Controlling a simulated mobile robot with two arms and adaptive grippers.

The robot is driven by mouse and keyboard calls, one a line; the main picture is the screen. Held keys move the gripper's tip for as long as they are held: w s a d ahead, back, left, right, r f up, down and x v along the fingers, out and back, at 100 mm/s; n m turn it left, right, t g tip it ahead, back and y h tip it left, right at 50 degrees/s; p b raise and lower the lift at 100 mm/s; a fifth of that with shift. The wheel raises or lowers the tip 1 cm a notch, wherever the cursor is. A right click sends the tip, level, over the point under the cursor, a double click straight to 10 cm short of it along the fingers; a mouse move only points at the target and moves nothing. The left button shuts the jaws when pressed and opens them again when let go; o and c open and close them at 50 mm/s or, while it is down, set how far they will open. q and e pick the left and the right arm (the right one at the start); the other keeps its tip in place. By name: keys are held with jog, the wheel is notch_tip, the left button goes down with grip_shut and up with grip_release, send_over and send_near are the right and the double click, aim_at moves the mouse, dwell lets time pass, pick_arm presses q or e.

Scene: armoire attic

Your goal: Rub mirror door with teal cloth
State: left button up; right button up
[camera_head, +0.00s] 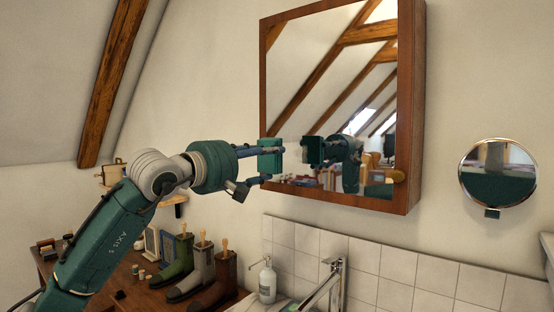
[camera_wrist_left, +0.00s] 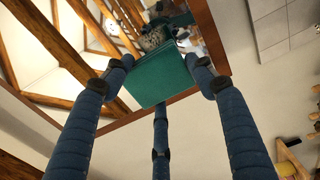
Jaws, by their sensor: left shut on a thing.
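The mirror door (camera_head: 325,80) has a brown wooden frame and hangs on the wall at the upper middle of the head view. A round wooden knob (camera_head: 398,176) sits at its lower right. My left gripper (camera_head: 268,160) is shut on the teal cloth (camera_head: 270,157), a folded block held near the mirror's lower left edge. I cannot tell whether the cloth touches the glass. In the left wrist view the cloth (camera_wrist_left: 158,78) sits between the blue fingers, with the mirror (camera_wrist_left: 150,25) behind it. The glass reflects the cloth and arm. My right gripper is not in view.
A round mirror (camera_head: 497,172) is on the wall at the right. Below are a soap bottle (camera_head: 267,280), a metal tap (camera_head: 330,280) and white tiles (camera_head: 395,265). Several boots (camera_head: 197,268) stand on a wooden table at the lower left. Open air lies before the mirror door.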

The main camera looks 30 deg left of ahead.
aim_at(307, 155)
pick_arm(q)
jog(key=shift+w+r+p, duration=0.15)
jog(key=shift+w+p, duration=0.35)
jog(key=shift+p, duration=0.05)
jog(key=w+p, duration=0.2)
jog(key=w, duration=0.1)
jog(key=shift+w+d+p, duration=0.2)
jog(key=shift+w+p, duration=0.6)
jog(key=shift+w, duration=0.5)
jog(key=shift+f, duration=0.2)
jog(key=shift+w+d+r+p, duration=0.1)
jog(key=shift+w+d+p, duration=0.05)
jog(key=shift+w+p, duration=0.75)
jog(key=shift+w, duration=0.15)
jog(key=shift+d+b, duration=0.35)
jog(key=shift+d, duration=0.2)
jog(key=shift+d+b, duration=0.3)
jog(key=shift+d, duration=1.15)
